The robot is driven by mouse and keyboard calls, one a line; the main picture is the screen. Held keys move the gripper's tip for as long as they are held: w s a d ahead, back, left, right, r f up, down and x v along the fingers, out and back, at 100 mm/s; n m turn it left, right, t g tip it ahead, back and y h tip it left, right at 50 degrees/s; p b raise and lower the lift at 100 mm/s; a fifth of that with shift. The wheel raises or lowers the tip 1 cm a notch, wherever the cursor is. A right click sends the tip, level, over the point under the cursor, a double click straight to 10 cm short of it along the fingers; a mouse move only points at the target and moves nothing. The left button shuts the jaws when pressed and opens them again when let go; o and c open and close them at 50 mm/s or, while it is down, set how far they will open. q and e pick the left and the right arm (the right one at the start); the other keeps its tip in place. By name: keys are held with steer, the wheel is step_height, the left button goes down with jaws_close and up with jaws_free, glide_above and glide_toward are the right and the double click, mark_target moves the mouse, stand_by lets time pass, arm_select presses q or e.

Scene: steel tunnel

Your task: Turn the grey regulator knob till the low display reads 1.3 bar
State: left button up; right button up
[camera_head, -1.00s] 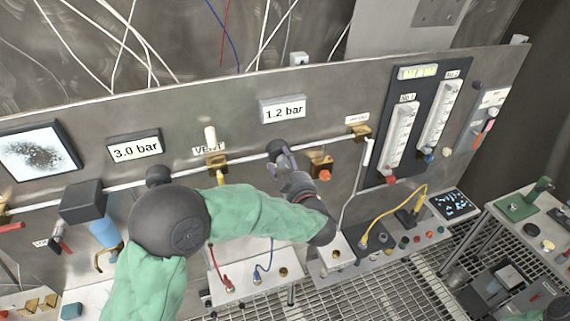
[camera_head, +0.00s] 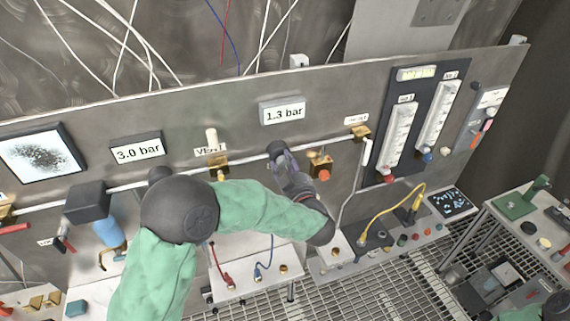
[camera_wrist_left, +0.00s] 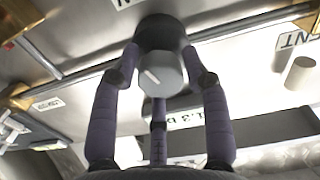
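The low display (camera_head: 282,112) on the panel reads 1.3 bar. In the head view the gripper hides most of the knob. My right gripper is not clearly in view; only a bit of that arm shows at the bottom right.
Another display (camera_head: 138,151) reads 3.0 bar. A brass valve marked VENT (camera_head: 218,166) and an orange-knobbed brass fitting (camera_head: 321,168) flank the gripper. Two flow tubes (camera_head: 399,135) stand to the right. A pipe runs along the panel.

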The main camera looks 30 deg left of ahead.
arm_select(q)
steer(key=shift+o, duration=0.4)
steer(key=shift+s+d, duration=0.25)
steer(key=shift+d, duration=0.15)
steer(key=v, duration=1.1)
steer(key=w+d+f+m+h+b, duration=0.15)
steer(key=f+h+b, duration=0.25)
steer(key=f, duration=0.8)
steer(key=w+d+f+m+g+h+b, duration=0.1)
steer(key=d+f+m+h+b, duration=0.2)
steer(key=f, duration=0.9)
steer(key=w+d+f+m+h+b, duration=0.2)
steer(key=f+h+b, duration=0.2)
steer(key=f, duration=0.8)
steer(key=s+d+f+m+g+h+b, duration=0.1)
steer(key=s+d+f+g+h+b, duration=0.1)
steer(key=s+f, duration=0.5)
steer(key=s+d+f+g+h+b, duration=0.2)
steer(key=s+f+g+b, duration=0.2)
steer(key=s+f, duration=0.3)
steer(key=s+d+f+m+g+h+b, duration=0.1)
steer(key=s+d+f+g+h+b, duration=0.1)
steer(key=s+f, duration=0.5)
step_height(320, 180, down, 6)
steer(key=shift+s+d+m+g+h+b, duration=0.25)
steer(key=shift+d+m+g+h+b, duration=0.25)
steer(key=shift+g, duration=0.6)
